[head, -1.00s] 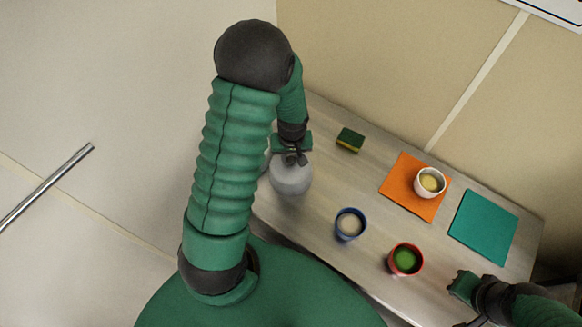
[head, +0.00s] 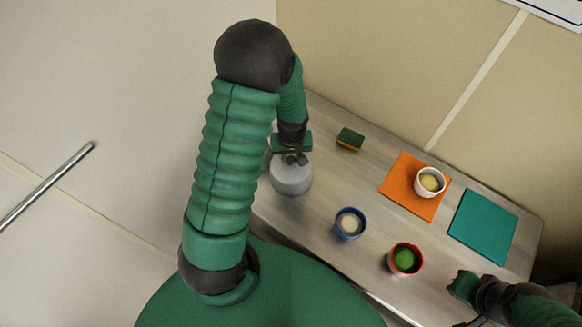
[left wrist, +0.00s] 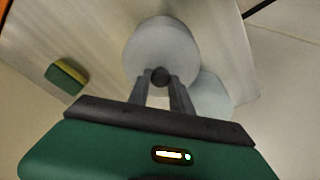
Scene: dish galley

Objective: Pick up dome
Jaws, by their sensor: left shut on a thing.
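The grey dome (head: 291,177) is at the left end of the table in the head view. My left gripper (head: 293,158) is above it with its fingers down at its top. In the left wrist view, the dome (left wrist: 160,45) lies beyond the fingers, and its dark round knob (left wrist: 160,76) is between the two fingertips (left wrist: 160,82). The left gripper is shut on this knob. I cannot tell whether the dome rests on the table or is slightly raised. My right gripper (head: 463,286) is at the lower right, away from the dome; its jaws are unclear.
A pale round thing (left wrist: 214,96) is beside the dome, partly hidden. A green and yellow sponge (head: 350,139), blue cup (head: 350,223) and red cup (head: 405,259) stand on the table. A white cup (head: 429,182) is on an orange mat (head: 400,178); a teal mat (head: 483,228) is bare.

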